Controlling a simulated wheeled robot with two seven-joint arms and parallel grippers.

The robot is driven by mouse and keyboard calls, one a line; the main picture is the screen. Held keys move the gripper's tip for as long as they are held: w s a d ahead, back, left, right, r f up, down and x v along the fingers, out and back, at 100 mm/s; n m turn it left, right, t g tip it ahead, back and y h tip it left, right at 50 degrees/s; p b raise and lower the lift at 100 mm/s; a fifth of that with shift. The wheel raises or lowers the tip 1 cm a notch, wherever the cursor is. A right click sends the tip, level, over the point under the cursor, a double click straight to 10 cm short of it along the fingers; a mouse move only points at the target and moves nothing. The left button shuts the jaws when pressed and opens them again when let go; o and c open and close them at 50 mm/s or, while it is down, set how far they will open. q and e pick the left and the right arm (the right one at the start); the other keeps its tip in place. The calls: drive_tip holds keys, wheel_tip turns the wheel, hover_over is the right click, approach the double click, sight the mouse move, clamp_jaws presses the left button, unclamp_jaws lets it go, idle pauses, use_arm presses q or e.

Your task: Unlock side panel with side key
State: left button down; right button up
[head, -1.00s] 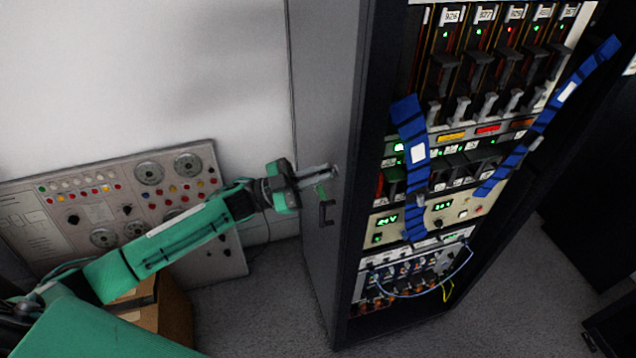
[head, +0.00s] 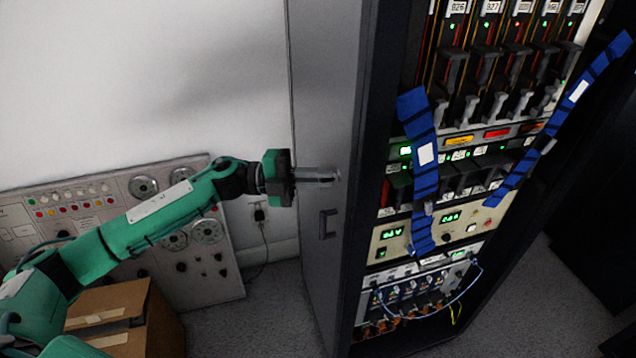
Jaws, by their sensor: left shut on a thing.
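The side panel (head: 323,95) is the tall grey face on the left of the black rack, with a dark handle (head: 327,223) on it. My left gripper (head: 332,176) reaches in from the left, its fingers pointing right at the panel just above the handle. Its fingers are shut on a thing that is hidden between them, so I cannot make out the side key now. I cannot tell whether the fingertips touch the panel. My right gripper is not in view.
The open rack front holds lit modules (head: 470,150) and blue straps (head: 424,160). A control board (head: 215,275) leans on the wall behind my left arm. A cardboard box (head: 125,315) stands on the floor. Carpet is free below the rack's left side.

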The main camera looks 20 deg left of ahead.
use_arm(q)
drive_tip(key=shift+m+g+y+b, duration=0.35)
drive_tip(key=shift+m+y, duration=0.15)
drive_tip(key=shift+m, duration=0.6)
drive_tip(key=c, duration=1.6)
unclamp_jaws()
drive_tip(key=shift+o, duration=0.3)
drive_tip(key=shift+s+d, duration=0.1)
drive_tip(key=shift+s, duration=0.1)
drive_tip(key=shift+w, duration=0.1)
drive_tip(key=shift+a+f, duration=0.1)
drive_tip(key=shift+a, duration=0.1)
